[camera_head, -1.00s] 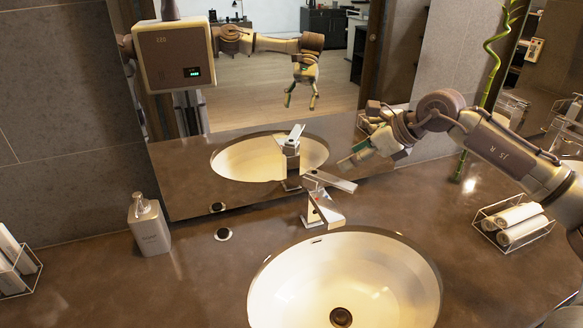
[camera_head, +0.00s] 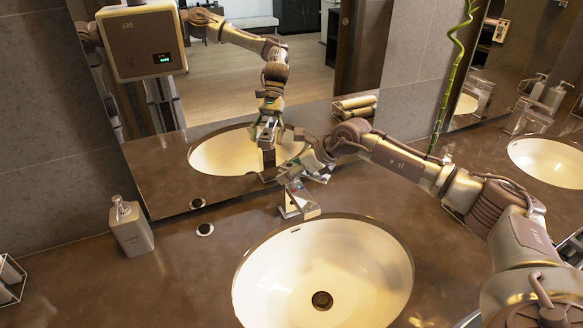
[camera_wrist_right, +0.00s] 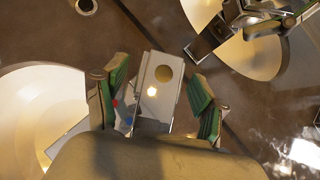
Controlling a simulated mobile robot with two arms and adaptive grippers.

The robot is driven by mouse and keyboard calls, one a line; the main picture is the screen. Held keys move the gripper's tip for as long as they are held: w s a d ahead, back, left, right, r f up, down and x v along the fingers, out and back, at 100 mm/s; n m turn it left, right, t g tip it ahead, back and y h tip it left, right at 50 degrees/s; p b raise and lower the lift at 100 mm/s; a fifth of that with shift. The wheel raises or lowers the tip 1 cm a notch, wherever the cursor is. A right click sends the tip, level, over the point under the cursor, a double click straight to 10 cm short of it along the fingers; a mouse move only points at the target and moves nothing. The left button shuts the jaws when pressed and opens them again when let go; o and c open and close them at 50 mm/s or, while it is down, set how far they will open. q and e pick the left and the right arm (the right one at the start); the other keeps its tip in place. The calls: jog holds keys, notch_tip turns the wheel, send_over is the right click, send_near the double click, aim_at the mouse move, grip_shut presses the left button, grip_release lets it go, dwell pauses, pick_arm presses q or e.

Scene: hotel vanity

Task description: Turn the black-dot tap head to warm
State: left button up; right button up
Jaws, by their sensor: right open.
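The silver tap (camera_head: 298,204) stands behind the near oval sink (camera_head: 250,285). My right gripper (camera_head: 308,174) is at the top of the tap and partly hides its head. In the right wrist view the flat tap head (camera_wrist_right: 152,108) bears a round dark-gold dot. The open green-padded fingers of my right gripper (camera_wrist_right: 157,95) stand on either side of this head, with a visible gap on the right side. Contact on the left side is unclear. A red and a blue mark show just left of the head. My left gripper is not in view.
A soap bottle (camera_head: 131,228) stands to the left on the brown counter (camera_head: 185,275). A mirror (camera_head: 165,180) behind the tap reflects my arm and the sink. A wire holder (camera_head: 10,280) is at the far left, and a second sink (camera_head: 550,160) at the right.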

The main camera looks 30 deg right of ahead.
grip_shut()
dwell(0.4)
jog(key=shift+a, duration=0.1)
